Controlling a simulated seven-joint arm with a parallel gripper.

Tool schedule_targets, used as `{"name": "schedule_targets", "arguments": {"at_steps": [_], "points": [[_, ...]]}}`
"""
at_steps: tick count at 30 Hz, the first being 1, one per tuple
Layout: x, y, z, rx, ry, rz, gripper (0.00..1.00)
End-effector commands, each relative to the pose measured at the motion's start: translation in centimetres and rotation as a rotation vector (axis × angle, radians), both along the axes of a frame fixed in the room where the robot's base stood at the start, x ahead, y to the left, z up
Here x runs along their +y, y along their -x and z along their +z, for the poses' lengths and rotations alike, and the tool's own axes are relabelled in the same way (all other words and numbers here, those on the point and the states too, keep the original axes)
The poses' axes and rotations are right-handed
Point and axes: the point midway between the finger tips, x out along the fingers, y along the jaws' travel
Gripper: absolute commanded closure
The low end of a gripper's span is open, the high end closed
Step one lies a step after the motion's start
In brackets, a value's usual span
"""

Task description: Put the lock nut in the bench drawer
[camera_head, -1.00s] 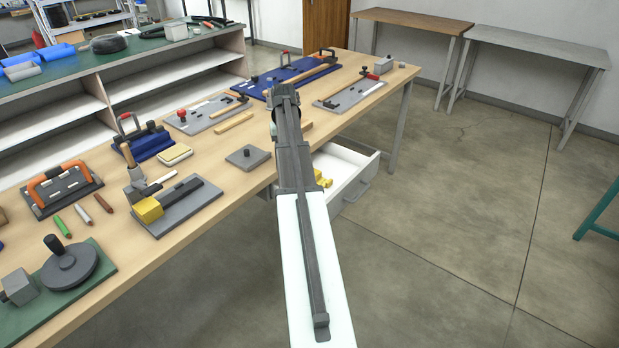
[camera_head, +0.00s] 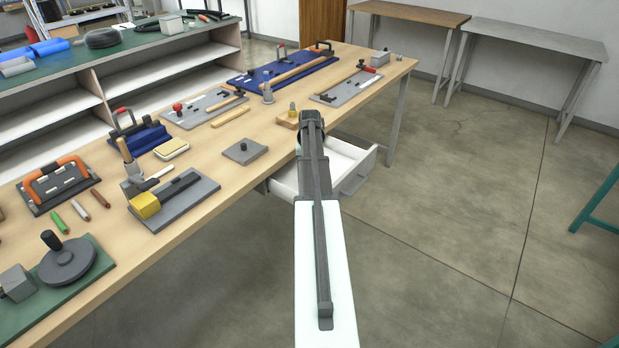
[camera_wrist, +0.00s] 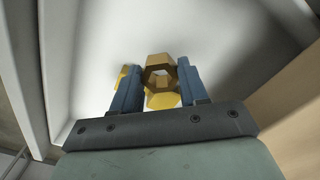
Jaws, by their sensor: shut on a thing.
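The lock nut is a brass-coloured hexagonal ring (camera_wrist: 159,59) held between the two blue fingers of my gripper (camera_wrist: 158,70) in the wrist view. Its hole faces the camera. The white bench drawer (camera_head: 364,174) is pulled open under the bench edge in the head view. Its pale inside (camera_wrist: 95,45) fills much of the wrist view behind the nut. My gripper is over the open drawer; my arm hides it and the nut in the head view. How high the nut is above the drawer floor is hard to tell.
Yellow pieces (camera_wrist: 163,101) show beyond the fingers, seemingly inside the drawer. The wooden bench top (camera_head: 215,150) carries several tools and fixtures. A grey plate with a knob (camera_head: 245,152) lies near the bench edge, left of my arm.

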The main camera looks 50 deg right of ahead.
Motion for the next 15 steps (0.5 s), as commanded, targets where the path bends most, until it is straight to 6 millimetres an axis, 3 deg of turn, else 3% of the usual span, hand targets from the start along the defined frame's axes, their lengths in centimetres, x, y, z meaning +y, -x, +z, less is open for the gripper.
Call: {"name": "schedule_targets", "arguments": {"at_steps": [12, 15], "points": [[0.0, 0.0, -3.9, 0.001, -0.001, 0.001, 0.99], [0.0, 0.0, -4.1, 0.0, 0.0, 0.001, 0.99]]}}
